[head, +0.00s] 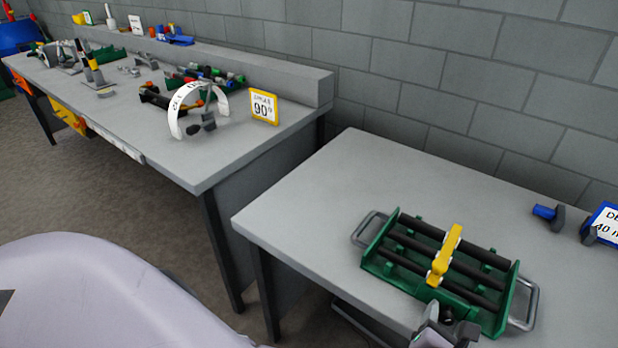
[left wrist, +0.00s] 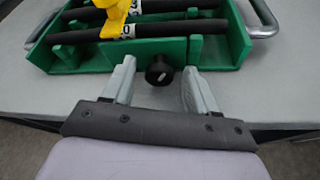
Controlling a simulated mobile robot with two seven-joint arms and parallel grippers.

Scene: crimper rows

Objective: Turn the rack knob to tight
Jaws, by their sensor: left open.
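The green rack (head: 490,312) stands on the near table and holds several black bars, with a yellow bar (head: 445,256) across them. In the left wrist view the rack's green front wall (left wrist: 215,52) faces me. A round black knob (left wrist: 158,71) with a small pale mark sticks out of that wall. My left gripper (left wrist: 157,78) is open, with one finger on each side of the knob and a gap on both sides. In the head view my left gripper (head: 447,328) shows at the bottom edge, at the rack's front. My right gripper is in neither view.
Silver handles (head: 526,306) stick out at both rack ends. A blue-and-black tool (head: 548,214) and a blue-framed sign (head: 603,224) stand at the right. The table's left part is clear. A longer bench (head: 205,165) with tools and a yellow "90" sign (head: 264,106) stands at the left.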

